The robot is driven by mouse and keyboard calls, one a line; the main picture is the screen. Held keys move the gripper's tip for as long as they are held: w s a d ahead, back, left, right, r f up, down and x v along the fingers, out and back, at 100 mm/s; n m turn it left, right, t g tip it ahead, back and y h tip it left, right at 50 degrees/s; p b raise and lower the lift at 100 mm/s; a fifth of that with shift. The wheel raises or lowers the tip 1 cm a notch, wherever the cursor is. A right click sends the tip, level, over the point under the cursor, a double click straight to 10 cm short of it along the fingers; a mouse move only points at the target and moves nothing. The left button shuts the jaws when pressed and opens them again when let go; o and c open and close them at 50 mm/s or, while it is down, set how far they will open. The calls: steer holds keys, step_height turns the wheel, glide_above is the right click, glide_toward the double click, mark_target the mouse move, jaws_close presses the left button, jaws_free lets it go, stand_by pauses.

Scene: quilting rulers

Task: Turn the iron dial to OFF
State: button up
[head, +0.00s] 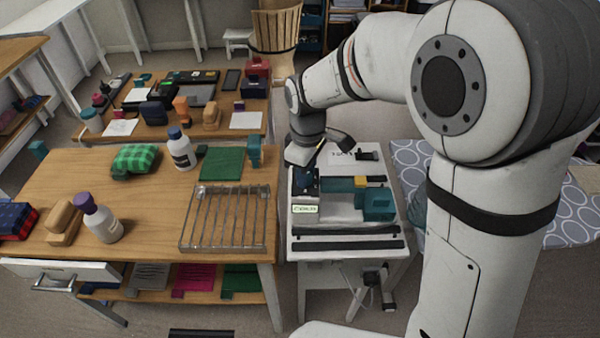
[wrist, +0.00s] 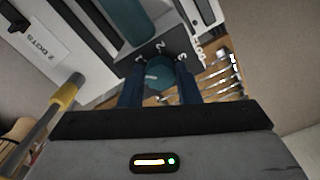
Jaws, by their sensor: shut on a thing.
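In the wrist view a teal dial (wrist: 160,76) sits between the two dark blue fingers of my gripper (wrist: 160,84), which are shut on it. White marks that look like 1, 2 and 3 stand around the dial's far side. In the head view my gripper (head: 306,184) reaches down to the left part of a white stand (head: 345,222). The dial is hidden there by my gripper.
A teal block-like object (head: 378,203) with a yellow part (head: 360,183) stands right of my gripper. A wire rack (head: 225,218) lies on the wooden table to the left. A patterned ironing board (head: 560,215) is to the right.

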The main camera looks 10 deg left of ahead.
steer(key=n+b, duration=0.1)
steer(key=n, duration=0.3)
steer(key=shift+n, duration=2.2)
steer(key=o, duration=1)
steer(key=shift+b, duration=0.3)
step_height(320, 180, up, 8)
steer(key=shift+f, duration=0.1)
